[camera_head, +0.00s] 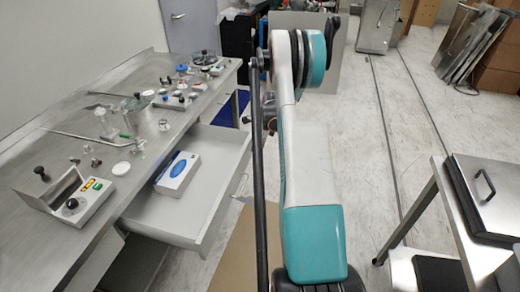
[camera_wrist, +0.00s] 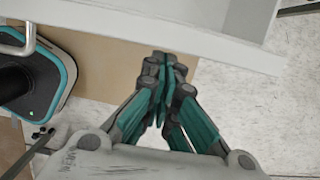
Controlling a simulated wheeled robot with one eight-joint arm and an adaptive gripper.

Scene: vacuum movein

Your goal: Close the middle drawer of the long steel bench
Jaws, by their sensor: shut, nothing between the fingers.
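The long steel bench (camera_head: 55,142) runs along the left in the head view. Its middle drawer (camera_head: 205,205) is pulled well out and holds a white and blue box (camera_head: 178,174). A steel handle is on its front. In the wrist view the drawer's front edge (camera_wrist: 215,46) crosses the top of the picture, with a bent metal handle (camera_wrist: 26,40) at upper left. My gripper (camera_wrist: 167,66) is shut and empty, its fingertips close to the drawer front; I cannot tell whether they touch. In the head view the gripper is hidden behind my arm.
Knobs, glassware, metal rods and a control box (camera_head: 84,198) lie on the benchtop. A brown sheet (camera_head: 237,250) lies on the floor below the drawer. A steel table (camera_head: 440,215) with a lidded box stands at right. Open floor lies beyond my arm.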

